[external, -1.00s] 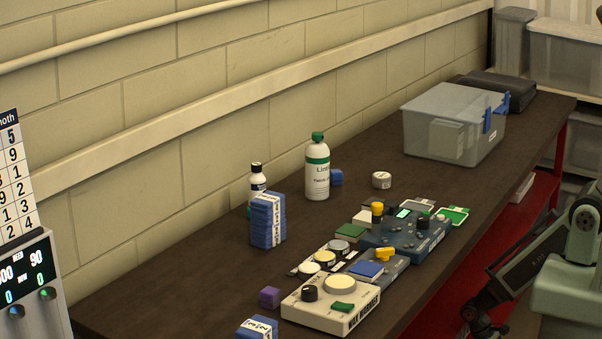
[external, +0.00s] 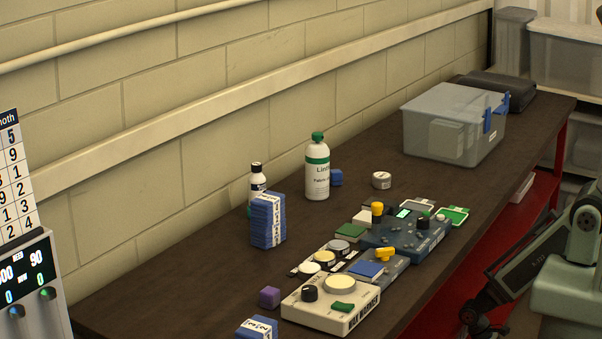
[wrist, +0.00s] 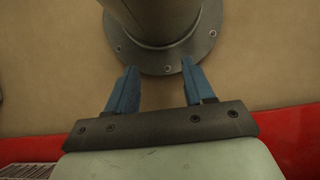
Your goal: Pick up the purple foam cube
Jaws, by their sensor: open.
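The purple foam cube (external: 269,297) sits on the dark workbench (external: 165,283), near its front left end, just left of the cream control box (external: 330,307). My gripper (wrist: 153,88) shows in the wrist view with its two blue fingers apart and nothing between them. In that view it faces a tan surface and a round grey flange, and the cube is not in sight. In the external view my arm is at the right edge, beyond the bench's front side and well away from the cube. The gripper's fingers cannot be made out there.
Blue stacked packs (external: 268,220) stand behind the cube, and another blue pack (external: 257,329) lies in front of it. A white bottle (external: 317,170) with a green cap, control boxes (external: 405,230) and a clear bin (external: 452,125) stand farther along. Bare bench lies left of the cube.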

